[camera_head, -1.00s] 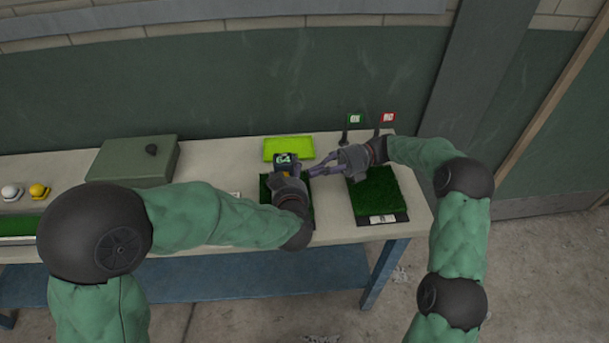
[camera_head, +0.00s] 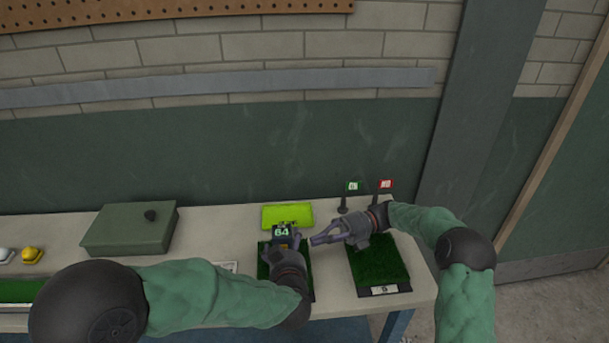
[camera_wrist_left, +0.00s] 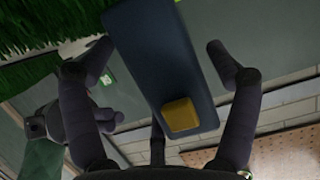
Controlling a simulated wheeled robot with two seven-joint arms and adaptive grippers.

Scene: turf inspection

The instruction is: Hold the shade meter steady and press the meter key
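The shade meter (camera_head: 282,232) stands over the left turf square (camera_head: 265,262), its dark display showing 64 in the head view. In the left wrist view, the meter's long dark blue body (camera_wrist_left: 150,60) carries a square yellow key (camera_wrist_left: 181,114). My left gripper (camera_head: 282,248) is around the meter, with one finger on each side. In the wrist view its fingers (camera_wrist_left: 161,46) are apart, with a gap beside the meter's right side. My right gripper (camera_head: 314,241) is just right of the meter, pointing left at it, apart from it. Whether its fingers are parted is unclear.
A right turf square (camera_head: 378,262) with a label lies under my right forearm. A lime tray (camera_head: 287,215) is behind the meter. Green (camera_head: 352,187) and red (camera_head: 386,185) tags stand at the back. A green case (camera_head: 130,230) and a yellow knob (camera_head: 33,254) are left.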

